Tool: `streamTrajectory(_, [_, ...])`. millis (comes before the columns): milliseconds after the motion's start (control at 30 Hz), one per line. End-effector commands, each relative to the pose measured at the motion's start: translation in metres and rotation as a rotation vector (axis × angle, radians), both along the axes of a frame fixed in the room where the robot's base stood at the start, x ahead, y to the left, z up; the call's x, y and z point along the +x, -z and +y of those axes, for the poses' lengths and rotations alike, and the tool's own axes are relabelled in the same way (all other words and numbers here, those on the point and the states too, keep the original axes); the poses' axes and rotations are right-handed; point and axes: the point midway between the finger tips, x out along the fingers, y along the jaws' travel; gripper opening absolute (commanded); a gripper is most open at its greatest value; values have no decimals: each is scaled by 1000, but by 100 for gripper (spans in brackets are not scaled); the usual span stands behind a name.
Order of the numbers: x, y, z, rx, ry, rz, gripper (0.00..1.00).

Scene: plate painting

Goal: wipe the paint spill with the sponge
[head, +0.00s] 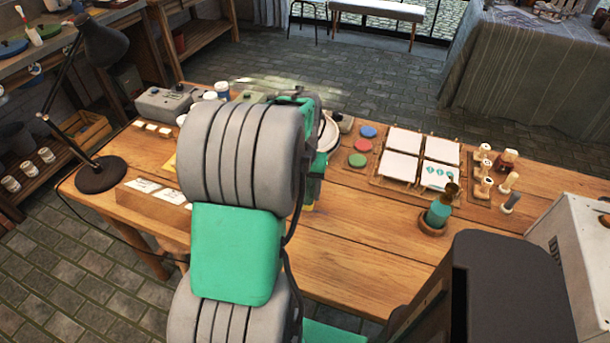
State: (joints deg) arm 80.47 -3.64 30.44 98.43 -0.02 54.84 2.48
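My gripper is hidden behind my own grey and green arm, which fills the middle of the head view, so I cannot see its fingers or whether it holds anything. I cannot make out a paint spill on the visible tabletop (370,235). I cannot identify the sponge for sure. A small yellow patch (169,163) shows at the left edge of my arm, mostly covered, and I cannot tell what it is. A white plate (329,133) is partly hidden just right of my arm.
Blue (368,131), red (363,145) and green (358,160) discs lie near several white tiles (403,141). A pot with brushes (437,213) stands at right, near wooden holders (482,170). A black lamp (100,172) stands left. The table's front middle is bare.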

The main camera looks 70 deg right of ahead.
Motion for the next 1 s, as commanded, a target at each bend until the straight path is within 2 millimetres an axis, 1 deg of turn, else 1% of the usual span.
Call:
streamTrajectory(33, [1,-9,0,-1,-1,0,20])
streamTrajectory(333, [3,-34,1,-2,-8,0,20])
streamTrajectory(467, [4,-37,1,-1,-10,0,20])
streamTrajectory(767, [5,-36,1,-1,-12,0,20])
streamTrajectory(867, [17,-36,4,-1,-41,0,20])
streamTrajectory(967, [45,-36,11,-1,-112,0,20])
streamTrajectory(1000, [61,-37,15,-2,-150,-1,20])
